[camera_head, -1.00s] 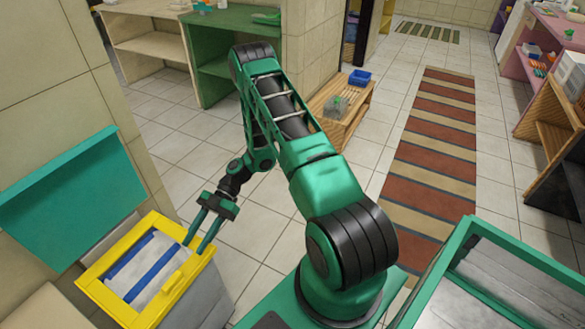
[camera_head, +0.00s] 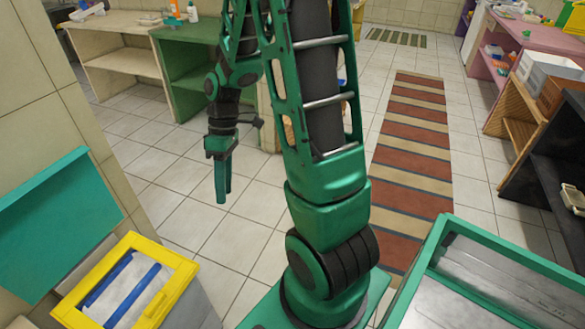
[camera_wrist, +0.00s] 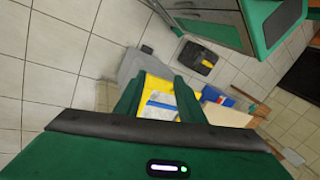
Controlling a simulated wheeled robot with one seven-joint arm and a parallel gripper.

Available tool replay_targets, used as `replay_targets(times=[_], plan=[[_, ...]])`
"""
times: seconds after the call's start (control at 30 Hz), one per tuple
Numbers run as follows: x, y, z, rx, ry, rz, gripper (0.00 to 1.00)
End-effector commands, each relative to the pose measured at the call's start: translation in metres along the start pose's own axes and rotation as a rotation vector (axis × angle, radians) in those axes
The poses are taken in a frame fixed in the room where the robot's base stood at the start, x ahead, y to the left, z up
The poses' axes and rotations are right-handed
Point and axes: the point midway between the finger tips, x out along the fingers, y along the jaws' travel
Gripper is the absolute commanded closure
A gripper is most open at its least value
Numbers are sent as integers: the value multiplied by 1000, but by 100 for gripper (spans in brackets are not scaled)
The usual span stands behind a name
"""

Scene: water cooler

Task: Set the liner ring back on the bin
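The yellow liner ring (camera_head: 176,292) lies on top of the grey bin (camera_head: 202,308) at the lower left of the head view. White and blue lining shows inside it. It looks level on the rim, but I cannot tell whether it is fully seated. In the wrist view the ring (camera_wrist: 141,82) shows beyond and between my fingers. My gripper (camera_head: 223,195) hangs pointing down, up and to the right of the bin, apart from it. In the wrist view my gripper (camera_wrist: 156,92) has its fingers spread with nothing held between them.
A teal panel (camera_head: 60,225) stands against the wall just behind the bin. Green shelving (camera_head: 190,65) and pale shelving (camera_head: 115,50) stand at the back left. A striped mat (camera_head: 415,150) lies on the floor. The tiled floor (camera_head: 160,165) between bin and shelves is clear.

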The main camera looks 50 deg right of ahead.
Motion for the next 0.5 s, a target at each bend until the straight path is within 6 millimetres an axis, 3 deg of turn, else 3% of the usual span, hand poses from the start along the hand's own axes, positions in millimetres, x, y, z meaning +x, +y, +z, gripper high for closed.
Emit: replay_targets(times=[0.2, 0.5], plan=[[-47, -22, 50, 335, 1, 144, 64], [-86, -60, 126, 816, 77, 287, 64]])
